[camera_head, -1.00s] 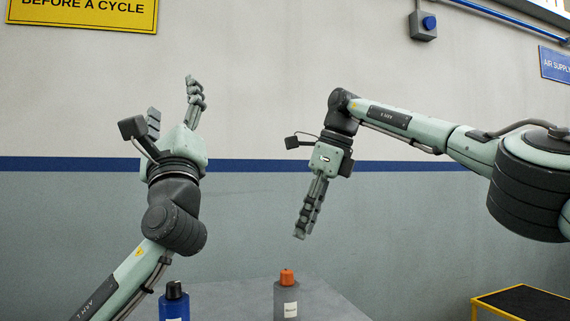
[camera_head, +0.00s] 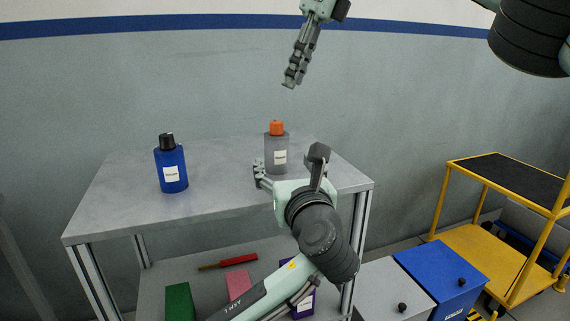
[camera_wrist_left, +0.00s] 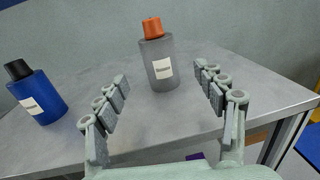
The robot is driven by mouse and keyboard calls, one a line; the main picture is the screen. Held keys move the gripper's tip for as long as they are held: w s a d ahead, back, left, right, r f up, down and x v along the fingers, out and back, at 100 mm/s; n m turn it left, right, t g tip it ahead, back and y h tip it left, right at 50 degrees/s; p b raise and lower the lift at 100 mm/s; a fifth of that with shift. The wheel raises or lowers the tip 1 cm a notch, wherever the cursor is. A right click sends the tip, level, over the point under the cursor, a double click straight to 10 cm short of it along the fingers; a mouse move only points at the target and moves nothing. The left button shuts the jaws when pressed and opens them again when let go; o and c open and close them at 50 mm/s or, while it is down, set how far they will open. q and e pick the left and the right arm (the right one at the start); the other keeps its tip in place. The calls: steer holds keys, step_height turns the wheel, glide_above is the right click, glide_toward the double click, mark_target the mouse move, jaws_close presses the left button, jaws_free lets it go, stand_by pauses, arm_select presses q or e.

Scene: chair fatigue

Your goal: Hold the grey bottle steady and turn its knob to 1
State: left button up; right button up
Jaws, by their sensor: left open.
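The grey bottle (camera_head: 277,160) stands upright near the table's front right, with a white label and an orange knob (camera_head: 277,127) on top. Any marks on the knob are too small to read. My left gripper (camera_head: 288,164) is open and empty, just in front of the bottle. In the left wrist view the grey bottle (camera_wrist_left: 158,66) shows ahead, between and beyond the two spread fingers, not touched. My right gripper (camera_head: 290,84) hangs above the bottle, fingers pointing down, clear of the knob. Its fingers overlap, so their opening is unclear.
A blue bottle (camera_head: 171,170) with a black cap stands on the grey table (camera_head: 120,205), left of the grey bottle. Below, a shelf holds a red-handled tool (camera_head: 238,260) and several blocks. A yellow cart (camera_head: 480,262) and lidded bins stand at right.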

mark_target(279, 153)
arm_select(q)
steer(key=w, duration=0.3)
steer(key=w+a, duration=0.1)
steer(key=w, duration=0.3)
steer(key=shift+w+a, duration=0.15)
steer(key=shift+a, duration=0.05)
steer(key=shift+c, duration=0.6)
